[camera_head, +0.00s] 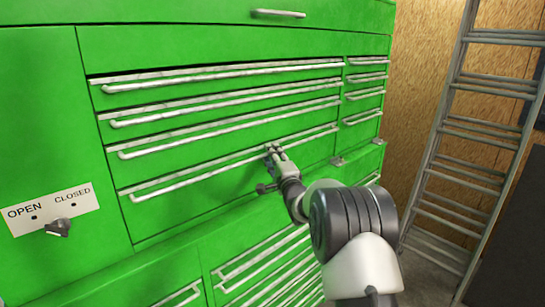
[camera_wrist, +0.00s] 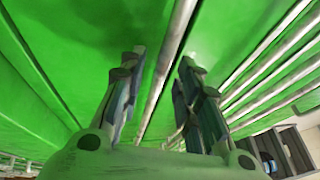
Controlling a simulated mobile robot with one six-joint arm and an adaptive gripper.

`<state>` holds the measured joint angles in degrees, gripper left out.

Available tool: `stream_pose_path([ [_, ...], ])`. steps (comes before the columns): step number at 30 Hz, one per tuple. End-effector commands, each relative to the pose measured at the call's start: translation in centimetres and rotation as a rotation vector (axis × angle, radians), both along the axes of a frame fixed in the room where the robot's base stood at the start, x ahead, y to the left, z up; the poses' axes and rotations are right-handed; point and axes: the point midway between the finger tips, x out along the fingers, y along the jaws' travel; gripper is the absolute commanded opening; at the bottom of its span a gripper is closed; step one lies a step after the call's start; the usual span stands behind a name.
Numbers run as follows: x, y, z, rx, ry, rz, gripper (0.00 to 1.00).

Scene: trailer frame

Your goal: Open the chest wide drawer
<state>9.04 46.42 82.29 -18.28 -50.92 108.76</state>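The green chest (camera_head: 110,50) has a stack of wide drawers with long pale bar handles. My gripper (camera_head: 274,150) is at the lowest wide drawer (camera_head: 170,210) of this stack, right of the middle of its handle (camera_head: 200,177). In the wrist view, the two fingers of my gripper (camera_wrist: 163,66) are apart, with a long pale bar (camera_wrist: 168,62) running through the gap between them. The bar looks narrower than the gap; I cannot tell whether a finger touches it. This drawer's front looks flush with the chest.
A rotary knob (camera_head: 58,228) with an OPEN/CLOSED plate (camera_head: 50,208) is on the left. Narrow drawers (camera_head: 365,95) are right of the wide ones. More drawers (camera_head: 265,270) lie below. A metal ladder (camera_head: 455,130) leans at the right by a wood-board wall (camera_head: 420,80).

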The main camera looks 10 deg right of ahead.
Motion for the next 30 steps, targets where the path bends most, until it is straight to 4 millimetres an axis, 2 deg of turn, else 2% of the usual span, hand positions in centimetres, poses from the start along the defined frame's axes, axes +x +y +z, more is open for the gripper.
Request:
stream_pose_path([
  [10,0.37,0.07,0.03,0.000,0.001,0.000,0.31],
  [24,0.33,0.05,0.04,0.000,0.001,0.000,0.00],
  [30,0.33,0.05,0.05,0.000,0.000,0.000,0.00],
])
